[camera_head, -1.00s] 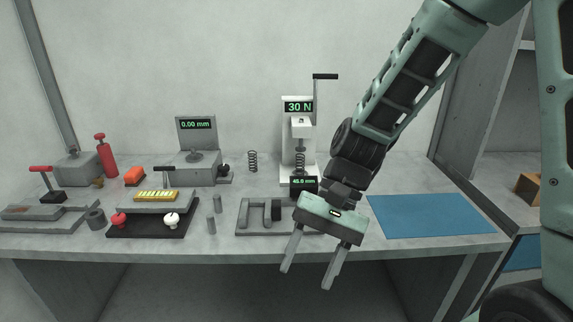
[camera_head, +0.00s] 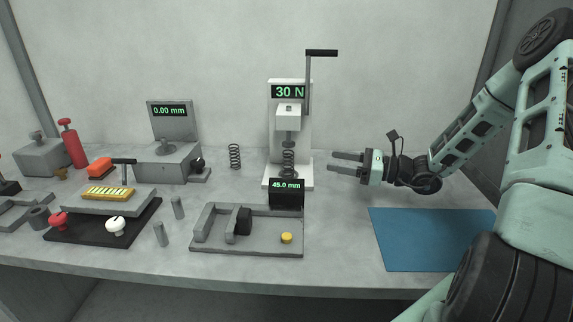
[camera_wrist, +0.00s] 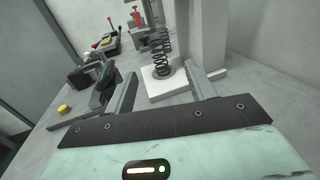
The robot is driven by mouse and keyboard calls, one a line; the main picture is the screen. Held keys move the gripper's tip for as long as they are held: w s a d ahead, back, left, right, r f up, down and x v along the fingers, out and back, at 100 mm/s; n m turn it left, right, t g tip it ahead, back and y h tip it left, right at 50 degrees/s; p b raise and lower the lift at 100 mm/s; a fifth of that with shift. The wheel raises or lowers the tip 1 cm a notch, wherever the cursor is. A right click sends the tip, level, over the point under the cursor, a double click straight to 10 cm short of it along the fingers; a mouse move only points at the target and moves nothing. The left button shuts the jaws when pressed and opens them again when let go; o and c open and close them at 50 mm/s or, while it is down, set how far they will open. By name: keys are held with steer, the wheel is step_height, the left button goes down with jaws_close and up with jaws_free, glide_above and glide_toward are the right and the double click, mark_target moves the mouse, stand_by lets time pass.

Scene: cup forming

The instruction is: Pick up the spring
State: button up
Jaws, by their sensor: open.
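One dark coil spring (camera_head: 289,160) stands upright in the white force tester (camera_head: 306,130), under its press head. In the wrist view this spring (camera_wrist: 164,48) shows ahead, between the lines of the fingers. A second dark spring (camera_head: 234,156) stands free on the table, left of the tester. My gripper (camera_head: 330,162) is level, right of the tester, with its fingers pointing left towards it. It is open and empty, apart from the spring. In the wrist view my gripper (camera_wrist: 162,72) shows both fingers spread over the tester's white base.
A grey fixture with a 45.0 mm display (camera_head: 286,186) and a yellow button (camera_head: 286,238) lies in front of the tester. A gauge (camera_head: 170,128) stands at the back left. A blue mat (camera_head: 430,240) lies clear at the right. Two grey pins stand left of the fixture.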

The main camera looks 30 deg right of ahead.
steer(key=x, duration=1)
steer(key=shift+w+a, duration=0.1)
steer(key=shift+a, duration=0.1)
steer(key=shift+f+b+x, duration=0.15)
steer(key=shift+f+x, duration=0.05)
steer(key=shift+x, duration=1.15)
steer(key=shift+f+b+x, duration=0.15)
steer(key=shift+x, duration=1.25)
steer(key=shift+a, duration=0.15)
steer(key=c, duration=1.1)
steer(key=shift+s+r, duration=0.2)
steer(key=shift+r, duration=0.7)
steer(key=p+v, duration=0.1)
steer(key=v, duration=1.7)
steer(key=shift+f, duration=0.1)
